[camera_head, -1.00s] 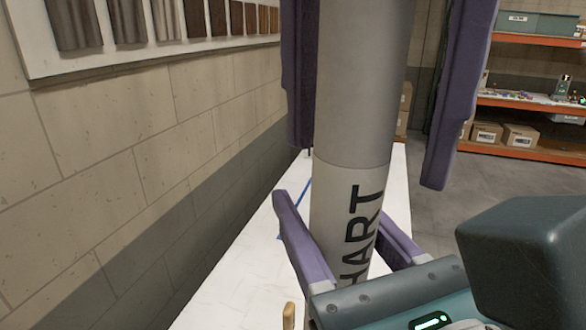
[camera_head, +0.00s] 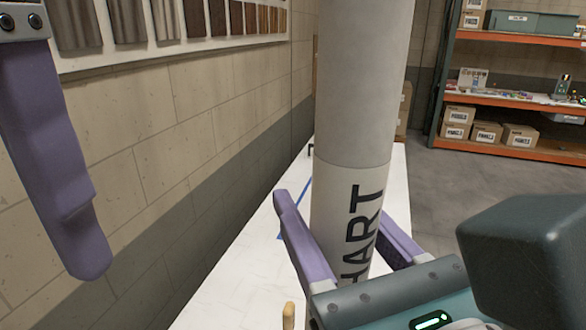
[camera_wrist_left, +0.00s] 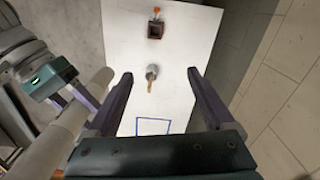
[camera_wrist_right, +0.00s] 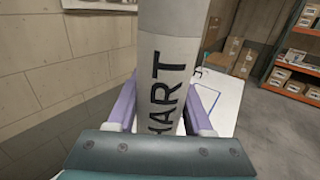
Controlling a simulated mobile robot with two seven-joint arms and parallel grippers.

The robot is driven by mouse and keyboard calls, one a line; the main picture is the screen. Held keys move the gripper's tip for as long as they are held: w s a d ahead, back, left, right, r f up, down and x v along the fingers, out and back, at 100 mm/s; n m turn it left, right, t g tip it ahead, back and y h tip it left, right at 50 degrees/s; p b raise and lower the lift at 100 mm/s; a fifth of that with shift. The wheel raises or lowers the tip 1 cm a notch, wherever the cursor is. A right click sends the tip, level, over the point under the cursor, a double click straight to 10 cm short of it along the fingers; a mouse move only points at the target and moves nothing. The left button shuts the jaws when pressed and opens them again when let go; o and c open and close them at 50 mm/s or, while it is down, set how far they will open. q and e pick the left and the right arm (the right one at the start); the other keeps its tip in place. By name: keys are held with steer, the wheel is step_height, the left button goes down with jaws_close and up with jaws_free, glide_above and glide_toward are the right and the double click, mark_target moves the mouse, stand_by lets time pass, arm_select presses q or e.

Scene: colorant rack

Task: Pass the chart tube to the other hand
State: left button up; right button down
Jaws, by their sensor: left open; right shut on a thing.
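The chart tube (camera_head: 362,110) is a thick grey cylinder with a pale band lettered "HART" in view. It stands nearly upright in the head view, its top cut off by the frame. My right gripper (camera_head: 350,235) is shut on the tube at the lettered band. The right wrist view shows the tube (camera_wrist_right: 166,75) between the right fingers (camera_wrist_right: 160,108). One finger of my left gripper (camera_head: 75,220) shows at the left of the head view, apart from the tube. In the left wrist view, my left gripper (camera_wrist_left: 160,82) is open and empty, with the tube (camera_wrist_left: 62,135) to its left.
A white table (camera_head: 245,275) lies below, with a blue taped outline (camera_wrist_left: 153,126). A dark box (camera_wrist_left: 156,28) and a small container with a wooden handle (camera_wrist_left: 151,74) stand on it. A block wall (camera_head: 150,150) runs along the left. Shelves (camera_head: 500,95) stand at the back right.

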arm_select(q)
steer(key=s+a+f+n, duration=0.1)
steer(key=a+n, duration=0.1)
steer(key=a, duration=0.3)
steer(key=w+f+b, duration=0.2)
steer(key=f+b, duration=0.7)
steer(key=b, duration=0.1)
steer(key=w+f+b, duration=0.2)
steer(key=f+b, duration=0.7)
steer(key=b, duration=0.1)
steer(key=s+d+f+m+t+h, duration=0.1)
steer(key=s+d+f+m+h, duration=0.1)
steer(key=d+f, duration=0.45)
steer(key=s+d+f+m+t+h, duration=0.2)
steer(key=d+f+m+h, duration=0.1)
steer(key=d+f, duration=0.3)
steer(key=s+a+f+n+y, duration=0.1)
steer(key=s+a+f+y, duration=0.1)
steer(key=s+a+f, duration=0.2)
steer(key=s+a+f+n+y, duration=0.1)
steer(key=s+a+f, duration=0.3)
steer(key=a, duration=0.5)
steer(key=shift+s+a+n+t+y, duration=0.15)
steer(key=shift+s+n+t+y, duration=0.15)
steer(key=shift+y, duration=0.6)
